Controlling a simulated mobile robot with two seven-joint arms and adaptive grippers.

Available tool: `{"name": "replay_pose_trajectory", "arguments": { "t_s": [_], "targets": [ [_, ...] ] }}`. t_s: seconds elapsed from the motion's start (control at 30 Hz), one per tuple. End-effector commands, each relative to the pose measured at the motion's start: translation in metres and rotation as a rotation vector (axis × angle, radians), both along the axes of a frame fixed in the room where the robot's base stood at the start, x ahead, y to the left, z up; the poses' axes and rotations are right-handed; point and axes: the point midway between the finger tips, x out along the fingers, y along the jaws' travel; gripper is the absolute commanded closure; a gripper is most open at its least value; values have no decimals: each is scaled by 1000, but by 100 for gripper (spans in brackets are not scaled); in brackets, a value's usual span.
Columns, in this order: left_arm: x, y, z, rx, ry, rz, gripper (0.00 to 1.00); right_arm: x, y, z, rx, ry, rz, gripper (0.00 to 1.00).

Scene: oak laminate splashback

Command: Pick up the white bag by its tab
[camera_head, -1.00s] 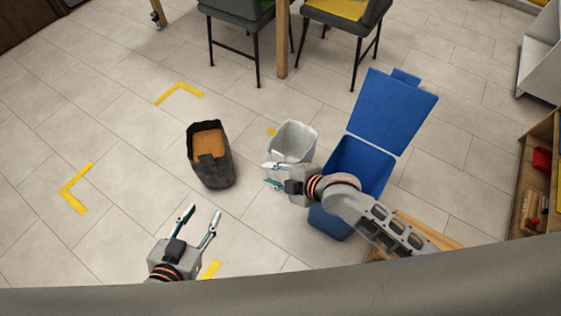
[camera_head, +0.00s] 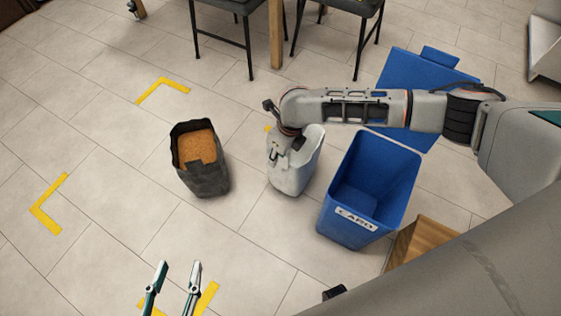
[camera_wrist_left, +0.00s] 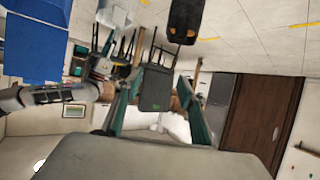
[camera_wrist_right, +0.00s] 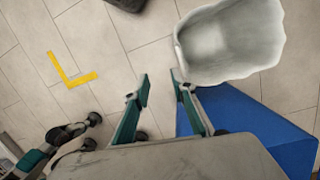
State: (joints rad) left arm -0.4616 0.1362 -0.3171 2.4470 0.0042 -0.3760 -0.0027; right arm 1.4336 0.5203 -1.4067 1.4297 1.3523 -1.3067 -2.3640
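The white bag (camera_head: 291,181) stands open on the floor, left of the blue bin. My right gripper (camera_head: 275,155) hangs over its left rim, and my wrist hides part of the bag. In the right wrist view the bag (camera_wrist_right: 235,45) is at upper right. There the right gripper (camera_wrist_right: 161,82) has its fingertips apart with floor between them, one tip close to the bag's rim. I cannot make out the tab or tell whether that tip touches the bag. My left gripper (camera_head: 174,268) is open and empty near the bottom of the head view, away from the bag.
A dark bag with brown contents (camera_head: 203,182) stands left of the white bag. A blue bin labelled CARD (camera_head: 343,228) stands open at right, its lid (camera_head: 395,68) behind. Chairs (camera_head: 222,35) are at the back. Yellow corner marks (camera_head: 45,205) lie on otherwise clear floor at left.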

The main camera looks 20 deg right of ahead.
Motion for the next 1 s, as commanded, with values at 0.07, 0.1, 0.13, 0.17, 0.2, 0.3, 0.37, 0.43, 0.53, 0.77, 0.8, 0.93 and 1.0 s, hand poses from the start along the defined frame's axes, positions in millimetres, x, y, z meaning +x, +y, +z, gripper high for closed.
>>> {"name": "replay_pose_trajectory", "arguments": {
  "t_s": [0.07, 0.1, 0.13, 0.17, 0.2, 0.3, 0.37, 0.43, 0.53, 0.77, 0.8, 0.93, 1.0],
  "targets": [
    [-3, -1, -7, -5, 14, 1, 60, 7, -19, -9, -48, 11, 59, 75],
    [-2, -1, -6, -8, 12, 1, 60, 10, -25, -8, -62, 13, 82, 75],
    [-2, -1, -6, -8, 11, 1, 60, 12, -28, -7, -72, 12, 97, 75],
    [-2, -1, -5, -10, 10, 2, 60, 13, -31, -7, -80, 14, 109, 75],
    [-1, -1, -5, -11, 9, 2, 60, 15, -34, -7, -87, 14, 121, 75],
    [0, -3, -3, -20, 7, 4, 60, 17, -36, -12, -93, 17, 131, 75],
    [0, -4, -3, -29, 5, 6, 60, 17, -36, -19, -93, 18, 131, 75],
    [1, -6, -1, -40, 3, 8, 60, 17, -35, -28, -92, 17, 130, 75],
    [2, -9, -1, -61, 3, 14, 60, 19, -34, -36, -91, 18, 130, 75],
    [-8, -31, -10, -214, 48, 54, 60, 23, -36, -72, -92, 23, 130, 75],
    [-9, -33, -10, -237, 53, 60, 60, 24, -35, -76, -91, 22, 130, 75],
    [-10, -39, -9, -286, 59, 75, 60, 28, -35, -82, -92, 15, 129, 75],
    [-10, -40, -8, -296, 58, 77, 60, 30, -35, -82, -91, 12, 128, 75]
  ]
}}
